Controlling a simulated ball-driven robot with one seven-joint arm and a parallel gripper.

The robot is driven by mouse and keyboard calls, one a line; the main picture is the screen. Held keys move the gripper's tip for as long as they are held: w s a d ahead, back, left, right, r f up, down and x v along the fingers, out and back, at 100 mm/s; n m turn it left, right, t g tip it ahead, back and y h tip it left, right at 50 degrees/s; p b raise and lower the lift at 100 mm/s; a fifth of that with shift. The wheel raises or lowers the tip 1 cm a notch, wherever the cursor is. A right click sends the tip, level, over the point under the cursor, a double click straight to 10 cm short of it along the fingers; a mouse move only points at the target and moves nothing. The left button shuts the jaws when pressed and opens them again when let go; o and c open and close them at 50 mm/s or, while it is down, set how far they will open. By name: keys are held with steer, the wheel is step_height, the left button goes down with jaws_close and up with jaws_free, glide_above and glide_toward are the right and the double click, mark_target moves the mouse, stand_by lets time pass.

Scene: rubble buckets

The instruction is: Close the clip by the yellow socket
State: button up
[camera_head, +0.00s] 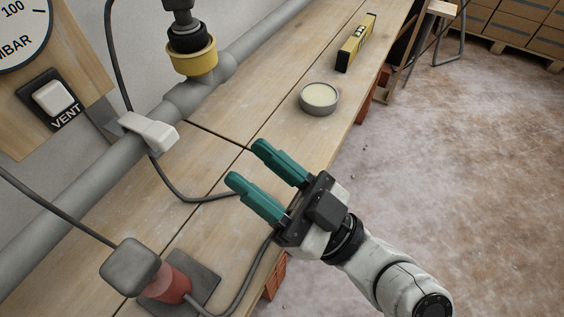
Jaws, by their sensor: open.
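The yellow socket (192,58) sits on top of a branch of the grey pipe, with a black and grey plug (190,34) in it. A white clip (150,131) is on the pipe just below and left of the socket in the picture. Its lever juts out to the right over the bench; I cannot tell for sure how far it is open. My gripper (252,163) has two teal fingers, spread apart and empty. It is over the front part of the bench, right of and below the clip, apart from it.
A grey pipe (62,213) runs along the wall. A black cable curves across the bench (126,243) below the clip. A round tin (319,98) and a yellow level (356,43) lie farther along. A red lamp-like object (168,284) stands near. A VENT switch (54,98) is on the wall board.

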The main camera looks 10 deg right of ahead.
steer(key=shift+s+d+p, duration=0.5)
steer(key=shift+s+d, duration=0.4)
steer(key=shift+d, duration=0.25)
steer(key=shift+d, duration=0.1)
